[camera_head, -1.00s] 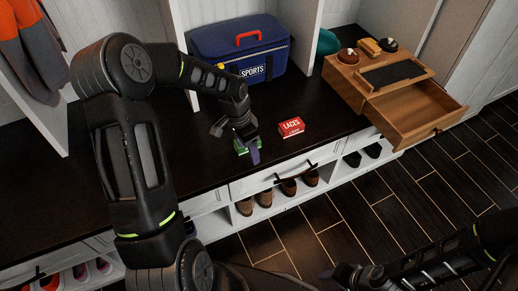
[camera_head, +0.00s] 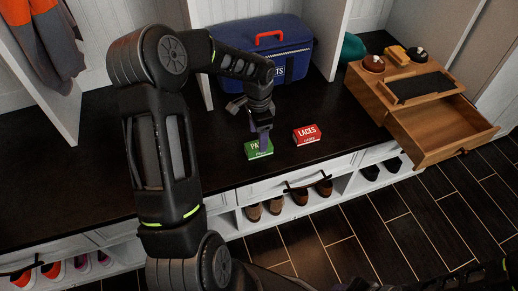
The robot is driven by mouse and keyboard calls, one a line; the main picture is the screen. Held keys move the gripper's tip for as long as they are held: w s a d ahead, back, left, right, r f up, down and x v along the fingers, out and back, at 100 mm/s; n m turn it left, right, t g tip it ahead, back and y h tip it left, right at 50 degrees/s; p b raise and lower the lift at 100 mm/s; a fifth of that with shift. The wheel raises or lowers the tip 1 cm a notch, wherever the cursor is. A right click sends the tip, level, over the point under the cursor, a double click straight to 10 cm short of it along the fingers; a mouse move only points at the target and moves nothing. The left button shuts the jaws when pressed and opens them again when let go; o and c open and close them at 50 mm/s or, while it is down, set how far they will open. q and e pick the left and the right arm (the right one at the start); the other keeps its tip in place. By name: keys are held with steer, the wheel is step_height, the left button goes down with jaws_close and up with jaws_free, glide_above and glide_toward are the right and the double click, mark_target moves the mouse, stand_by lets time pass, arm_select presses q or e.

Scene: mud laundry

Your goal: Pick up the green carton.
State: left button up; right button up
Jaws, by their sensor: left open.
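The green carton (camera_head: 259,151) is a small box with white lettering, lying on the dark bench top near its front edge. My left gripper (camera_head: 264,140) points down right at the carton, its finger overlapping the carton's upper side in the picture. It is open; whether a finger touches the carton I cannot tell. The gripper and wrist hide part of the carton's back. My right arm (camera_head: 440,281) shows only partly at the bottom right, and its fingertips cannot be made out.
A red LACES box (camera_head: 307,135) lies just right of the carton. A blue sports bag (camera_head: 296,62) stands behind. A wooden box with an open drawer (camera_head: 445,127) is at the right. The dark bench top (camera_head: 60,175) is clear at the left.

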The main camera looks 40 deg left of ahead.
arm_select(q)
steer(key=shift+d+f+b, duration=0.1)
steer(key=shift+f+b, duration=0.5)
steer(key=shift+f, duration=2.1)
steer(key=shift+c, duration=0.5)
jaws_close()
